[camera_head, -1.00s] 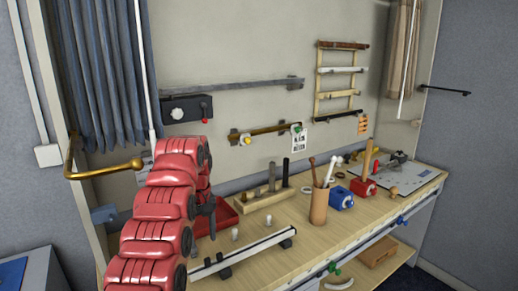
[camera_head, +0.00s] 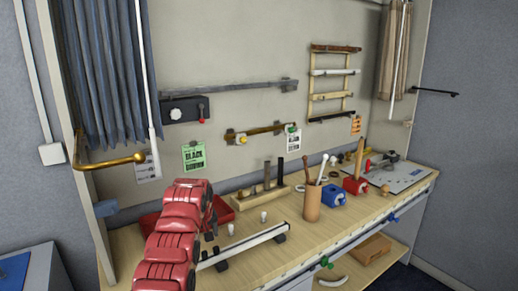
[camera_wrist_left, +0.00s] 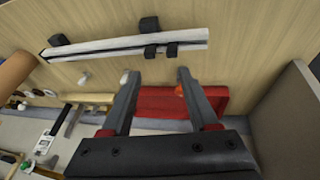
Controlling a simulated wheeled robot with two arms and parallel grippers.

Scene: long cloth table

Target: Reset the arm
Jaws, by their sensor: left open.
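My left arm (camera_head: 175,235) is red and segmented and rises from the bottom left of the head view. It stands in front of the workbench's left end. My left gripper is at the arm's far end, mostly hidden behind the red links in the head view. In the left wrist view my left gripper (camera_wrist_left: 156,78) is open, with two grey fingers apart and nothing held between them. A red tray (camera_wrist_left: 160,104) lies beyond and below the fingers. My right gripper is not in view.
A white rail (camera_head: 245,246) lies on the wooden bench near the arm; it also shows in the left wrist view (camera_wrist_left: 125,46). A wooden cup (camera_head: 312,204) with tools stands right of it. A brass rod (camera_head: 112,163) juts out at left.

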